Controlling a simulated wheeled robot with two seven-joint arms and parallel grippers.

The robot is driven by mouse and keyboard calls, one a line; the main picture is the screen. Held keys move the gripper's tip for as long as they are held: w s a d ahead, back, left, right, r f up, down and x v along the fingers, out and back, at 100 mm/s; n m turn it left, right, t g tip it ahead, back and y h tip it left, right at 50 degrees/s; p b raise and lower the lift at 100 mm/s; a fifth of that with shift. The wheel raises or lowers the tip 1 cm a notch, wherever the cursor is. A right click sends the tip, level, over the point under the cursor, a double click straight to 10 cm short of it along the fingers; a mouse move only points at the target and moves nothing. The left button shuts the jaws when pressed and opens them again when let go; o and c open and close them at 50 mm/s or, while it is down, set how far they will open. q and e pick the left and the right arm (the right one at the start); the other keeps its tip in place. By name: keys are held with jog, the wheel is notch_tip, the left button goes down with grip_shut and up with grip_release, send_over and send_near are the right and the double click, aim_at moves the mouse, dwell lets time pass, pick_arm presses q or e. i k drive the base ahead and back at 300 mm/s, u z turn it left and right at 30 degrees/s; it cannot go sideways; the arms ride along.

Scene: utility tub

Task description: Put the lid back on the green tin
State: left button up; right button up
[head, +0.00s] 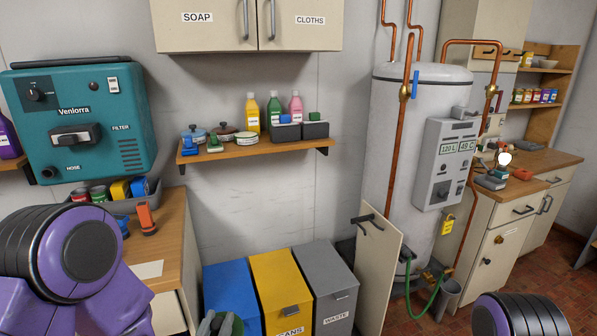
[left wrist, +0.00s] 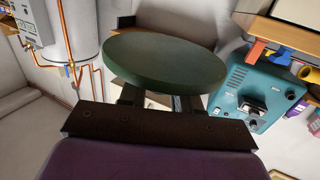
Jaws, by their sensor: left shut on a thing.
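My left gripper (left wrist: 155,98) is shut on a dark green round lid (left wrist: 165,60), seen close up in the left wrist view. The lid is held tilted, clear of any surface. In the head view only part of the lid (head: 231,325) and my left gripper (head: 212,324) show at the bottom edge, in front of the bins. A small pale tin with a green rim (head: 246,138) stands on the wall shelf; I cannot tell surely that it is the green tin. My right gripper is out of view.
Blue, yellow and grey bins (head: 320,270) stand below.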

aim_at(246, 134)
jog(key=z, duration=0.75)
jog(key=i, duration=1.35)
jog(key=u, duration=0.15)
